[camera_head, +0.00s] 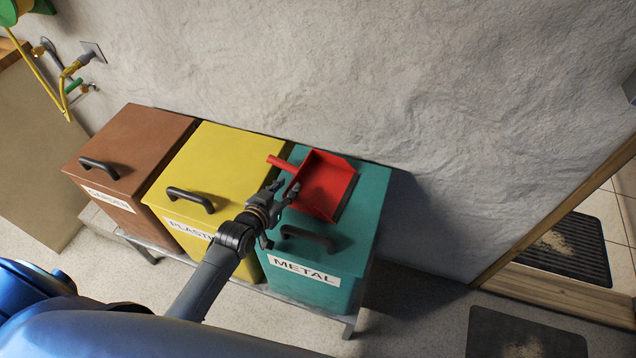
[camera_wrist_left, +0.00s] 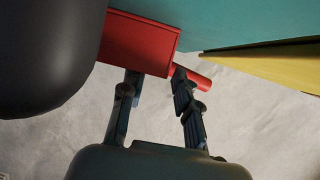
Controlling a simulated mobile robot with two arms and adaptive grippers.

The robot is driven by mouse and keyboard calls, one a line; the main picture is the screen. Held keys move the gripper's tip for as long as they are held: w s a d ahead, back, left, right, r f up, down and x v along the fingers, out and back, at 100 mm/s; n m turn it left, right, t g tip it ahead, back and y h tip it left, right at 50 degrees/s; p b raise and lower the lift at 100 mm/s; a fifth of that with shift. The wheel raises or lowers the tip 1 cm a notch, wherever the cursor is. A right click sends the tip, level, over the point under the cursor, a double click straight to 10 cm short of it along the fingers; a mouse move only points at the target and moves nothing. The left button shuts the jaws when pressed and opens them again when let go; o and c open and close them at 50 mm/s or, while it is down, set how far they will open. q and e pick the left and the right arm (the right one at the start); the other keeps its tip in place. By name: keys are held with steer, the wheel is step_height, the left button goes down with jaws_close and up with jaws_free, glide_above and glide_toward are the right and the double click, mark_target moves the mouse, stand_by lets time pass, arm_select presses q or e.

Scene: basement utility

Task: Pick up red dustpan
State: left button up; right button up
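The red dustpan (camera_head: 324,187) lies on the teal bin lid, its short handle pointing left toward the yellow bin. My left gripper (camera_head: 283,189) is at the dustpan's left side, just in front of the handle. In the left wrist view the gripper's two fingers (camera_wrist_left: 157,82) are spread apart. The dustpan (camera_wrist_left: 138,44) shows there beyond the fingertips, with its handle close to the right finger. Whether a finger touches it I cannot tell. My right gripper is not in view.
The teal METAL bin (camera_head: 362,233), a yellow bin (camera_head: 222,160) and a brown bin (camera_head: 137,140) stand side by side on a low metal bench against the rough wall. Each lid has a raised black handle; the teal one's (camera_head: 308,238) is close to my gripper. Dark mats lie at right.

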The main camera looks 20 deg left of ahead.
arm_select(q)
steer(key=shift+w+f, duration=0.25)
steer(key=shift+w, duration=0.25)
jaws_close()
steer(key=shift+r, duration=0.1)
